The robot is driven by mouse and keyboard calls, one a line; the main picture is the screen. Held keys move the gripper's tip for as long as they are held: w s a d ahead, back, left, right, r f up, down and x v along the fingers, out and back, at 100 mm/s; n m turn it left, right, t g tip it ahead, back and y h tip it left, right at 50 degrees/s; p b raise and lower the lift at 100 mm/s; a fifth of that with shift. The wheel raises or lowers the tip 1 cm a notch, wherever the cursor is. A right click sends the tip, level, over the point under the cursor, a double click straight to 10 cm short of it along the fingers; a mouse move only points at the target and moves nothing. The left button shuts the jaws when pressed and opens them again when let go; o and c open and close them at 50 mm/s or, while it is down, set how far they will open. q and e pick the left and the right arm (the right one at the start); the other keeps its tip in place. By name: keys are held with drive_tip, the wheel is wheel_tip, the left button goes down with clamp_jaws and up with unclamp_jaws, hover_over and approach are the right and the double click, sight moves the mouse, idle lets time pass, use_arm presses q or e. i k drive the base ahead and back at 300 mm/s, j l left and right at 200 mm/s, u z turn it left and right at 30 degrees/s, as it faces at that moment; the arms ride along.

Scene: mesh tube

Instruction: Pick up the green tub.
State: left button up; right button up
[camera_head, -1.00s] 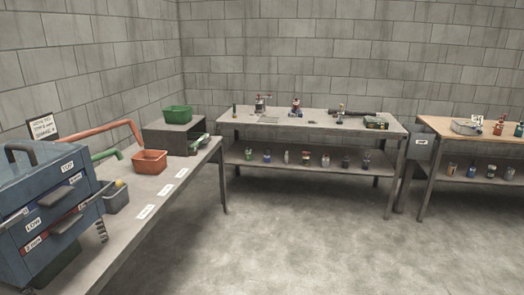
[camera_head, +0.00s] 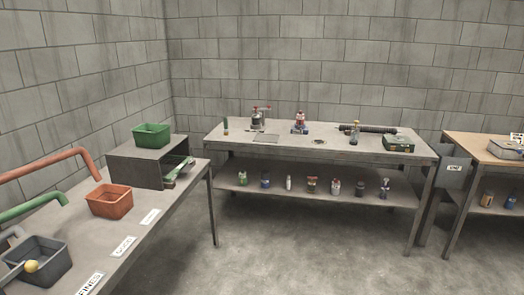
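The green tub (camera_head: 152,136) sits upright on top of a dark grey open-fronted box (camera_head: 125,168) at the far end of the left bench (camera_head: 140,224). The tub's rim and outer side show; its inside is mostly too small to make out. Neither of my grippers is in view, and nothing touches the tub except the box under it.
An orange tub (camera_head: 109,202) and a dark grey tub (camera_head: 38,262) with a yellow ball stand on the left bench. Red (camera_head: 45,168) and green pipes (camera_head: 30,208) reach over it. A back workbench (camera_head: 300,150) holds tools. The concrete floor (camera_head: 300,255) is clear.

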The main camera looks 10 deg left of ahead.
sight(150, 135)
drive_tip(key=i, duration=1.4)
drive_tip(key=i+u, duration=0.2)
drive_tip(key=i, duration=0.2)
drive_tip(key=i+l+u, duration=0.2)
drive_tip(key=i, duration=0.2)
drive_tip(key=i+l+u, duration=0.2)
drive_tip(key=i, duration=0.2)
